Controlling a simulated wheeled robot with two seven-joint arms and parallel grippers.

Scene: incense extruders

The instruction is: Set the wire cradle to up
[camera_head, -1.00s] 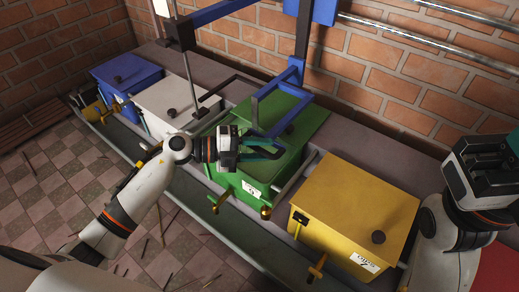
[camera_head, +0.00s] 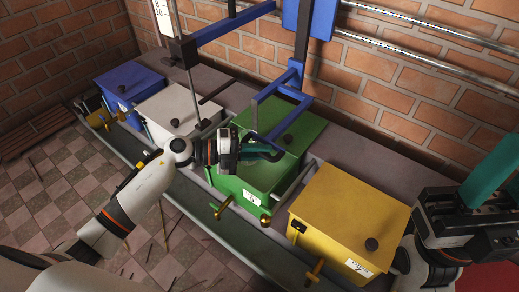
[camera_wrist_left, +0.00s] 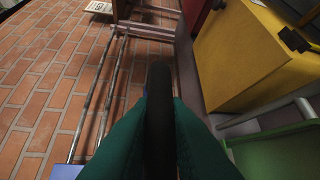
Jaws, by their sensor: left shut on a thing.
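What I take to be the wire cradle is a blue angular frame (camera_head: 293,97) with a loop that reaches forward from a blue upright over the green box (camera_head: 252,174). My left gripper (camera_head: 264,153) is above the green box at the front of this frame. Its teal fingers are shut on a dark round bar (camera_wrist_left: 160,105), seen between them in the left wrist view; it appears to be the frame's front grip. The gripper hides part of the joint there. My right gripper (camera_head: 485,190) is at the right edge, away from the boxes; its fingertip gap is unclear.
A yellow box (camera_head: 345,215) stands right of the green one, with white (camera_head: 180,112) and blue (camera_head: 132,80) boxes to the left. Black knobs top the boxes and brass fittings project in front. A brick wall (camera_head: 385,85) with metal pipes is behind.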

